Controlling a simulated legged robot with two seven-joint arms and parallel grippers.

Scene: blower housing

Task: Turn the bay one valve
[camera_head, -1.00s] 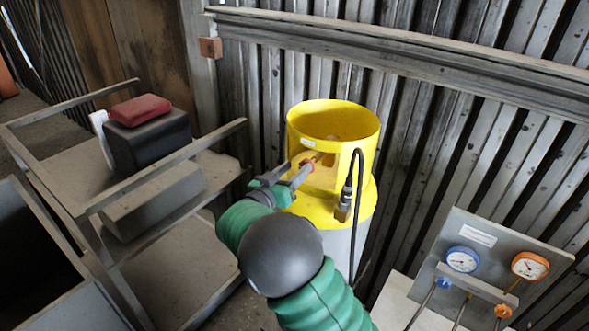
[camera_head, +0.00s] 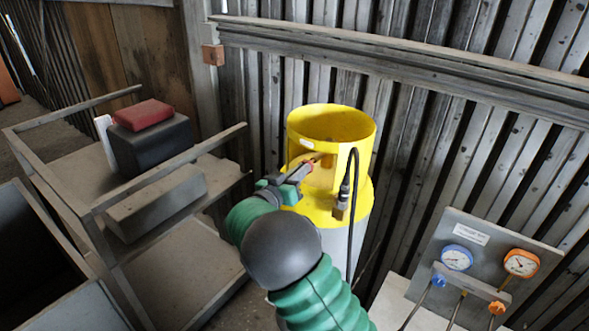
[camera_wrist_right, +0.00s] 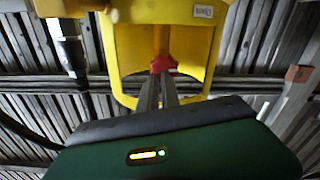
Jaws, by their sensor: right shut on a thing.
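The yellow-collared cylinder (camera_head: 331,122) stands upright against the ribbed wall in the head view. Its valve has a small red handle (camera_wrist_right: 164,64), seen inside the collar opening in the right wrist view. My right gripper (camera_head: 303,169) reaches in through that opening from the left. In the right wrist view my right gripper (camera_wrist_right: 160,82) has its two grey fingers close together at the red handle, shut on it. The fingers hide part of the handle, so its turn angle is hard to read. My left gripper is in neither view.
A black hose (camera_head: 352,210) with a metal fitting hangs at the collar's right side, close to the opening. A gauge panel (camera_head: 448,222) stands at lower right. A shelf rack at left holds a black box (camera_head: 152,147) with a red item (camera_head: 141,114) on top.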

